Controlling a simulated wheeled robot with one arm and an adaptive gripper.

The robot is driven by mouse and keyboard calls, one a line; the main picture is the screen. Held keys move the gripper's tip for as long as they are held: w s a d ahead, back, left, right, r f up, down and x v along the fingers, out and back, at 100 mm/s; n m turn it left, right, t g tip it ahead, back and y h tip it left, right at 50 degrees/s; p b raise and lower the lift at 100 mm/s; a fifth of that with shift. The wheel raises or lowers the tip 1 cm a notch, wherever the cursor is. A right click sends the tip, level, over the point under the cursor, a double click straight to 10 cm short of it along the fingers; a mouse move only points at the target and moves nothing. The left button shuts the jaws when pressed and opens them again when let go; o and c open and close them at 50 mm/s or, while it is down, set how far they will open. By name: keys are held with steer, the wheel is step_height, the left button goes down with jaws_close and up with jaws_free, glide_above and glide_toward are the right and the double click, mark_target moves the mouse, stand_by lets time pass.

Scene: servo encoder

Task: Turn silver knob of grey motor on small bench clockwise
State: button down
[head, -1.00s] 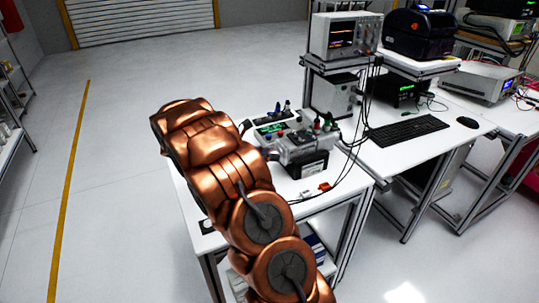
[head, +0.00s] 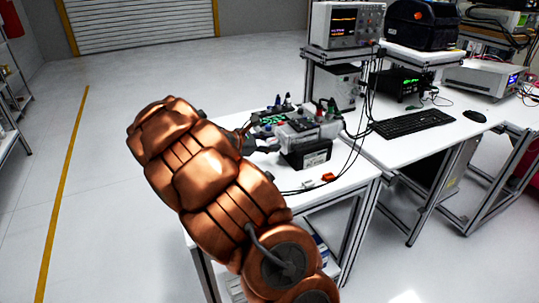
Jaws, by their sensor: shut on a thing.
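The grey motor (head: 308,130) sits in a dark base block on the small white bench (head: 345,178), right of my copper arm. My gripper (head: 268,145) reaches from the arm's far end to the motor's left end. Its dark fingers are small in the picture and appear closed at the motor's shaft end. The silver knob is not clearly visible; the fingers cover that spot. I cannot tell the knob's angle.
Cables and an orange connector (head: 328,177) lie at the bench front. A larger desk with a keyboard (head: 412,124) and an oscilloscope (head: 346,24) stands right. Open floor lies left.

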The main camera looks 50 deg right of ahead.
steer(key=m+b, duration=0.1)
steer(key=b, duration=0.2)
steer(key=m+t+h+b, duration=0.1)
steer(key=m+b, duration=0.1)
steer(key=b, duration=0.2)
steer(key=f+m+t+h+b, duration=0.1)
steer(key=m+b, duration=0.1)
steer(key=b, duration=0.2)
steer(key=shift+s, duration=0.2)
steer(key=m+t+h+b, duration=0.1)
steer(key=m+b, duration=0.1)
steer(key=b, duration=0.3)
steer(key=m+b, duration=0.2)
steer(key=b, duration=0.1)
steer(key=shift+r+t+h, duration=0.2)
steer(key=shift+t+h, duration=0.1)
steer(key=shift+r, duration=0.1)
steer(key=c, duration=0.8)
jaws_free()
steer(key=shift+o, duration=0.2)
steer(key=shift+a, duration=0.2)
steer(key=a, duration=1.1)
steer(key=shift+s+a+r, duration=0.3)
steer(key=shift+a+r, duration=0.05)
